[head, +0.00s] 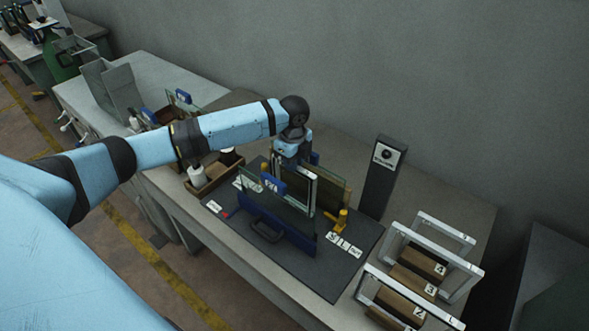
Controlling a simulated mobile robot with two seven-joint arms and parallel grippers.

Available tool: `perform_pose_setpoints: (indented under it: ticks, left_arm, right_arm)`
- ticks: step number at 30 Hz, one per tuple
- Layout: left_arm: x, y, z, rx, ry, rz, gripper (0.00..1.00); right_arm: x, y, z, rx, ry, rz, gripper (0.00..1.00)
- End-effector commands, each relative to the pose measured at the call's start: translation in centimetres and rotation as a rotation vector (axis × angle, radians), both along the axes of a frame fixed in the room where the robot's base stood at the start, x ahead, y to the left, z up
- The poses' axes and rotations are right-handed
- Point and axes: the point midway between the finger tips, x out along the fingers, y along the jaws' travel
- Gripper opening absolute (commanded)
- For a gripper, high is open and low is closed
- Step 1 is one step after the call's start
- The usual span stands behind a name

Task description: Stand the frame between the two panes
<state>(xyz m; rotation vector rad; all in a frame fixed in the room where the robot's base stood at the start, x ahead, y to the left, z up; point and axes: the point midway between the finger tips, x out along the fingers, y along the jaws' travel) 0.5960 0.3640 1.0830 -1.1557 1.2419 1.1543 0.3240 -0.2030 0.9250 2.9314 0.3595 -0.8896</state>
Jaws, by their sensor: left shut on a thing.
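A light-rimmed frame (311,178) is upright in the gap between the two panes. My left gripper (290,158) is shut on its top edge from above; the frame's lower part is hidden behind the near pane. The near pane (275,212) is clear glass in a dark blue holder with a handle. The far pane (333,192) is yellowish and stands behind the frame, partly covered by it and my gripper. I cannot tell whether the frame touches the mat. My right gripper is out of view.
A dark mat (318,278) lies under the panes, with small white labels. A dark post (381,180) stands behind. A brown tray (212,176) with bottles is left.

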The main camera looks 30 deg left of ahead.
Motion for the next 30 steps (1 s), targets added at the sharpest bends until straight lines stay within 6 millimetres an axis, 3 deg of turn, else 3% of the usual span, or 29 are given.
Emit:
perform_pose_setpoints:
  ticks: [1,5,18,19,21,30]
  left_arm:
    - [-0.1,0.0,-1.6,0.0,0.001,-0.001,0.0]
    - [0.0,0.2,-3.1,0.0,-0.001,-0.004,0.0]
    - [0.0,0.3,-3.2,0.0,0.001,-0.006,0.0]
    - [0.0,0.3,-3.2,0.0,0.001,-0.006,0.23]
    - [0.0,0.3,-3.2,0.0,0.001,-0.006,0.39]
    - [0.0,0.3,-3.1,0.0,0.0,-0.006,0.42]
  right_arm:
    - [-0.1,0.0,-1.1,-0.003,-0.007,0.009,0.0]
    - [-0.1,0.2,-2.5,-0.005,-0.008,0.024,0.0]
    - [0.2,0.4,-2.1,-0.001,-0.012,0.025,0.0]
    - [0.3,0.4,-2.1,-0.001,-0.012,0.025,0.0]
    - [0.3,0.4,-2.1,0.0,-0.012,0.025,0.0]
    - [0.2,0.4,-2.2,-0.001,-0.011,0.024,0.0]
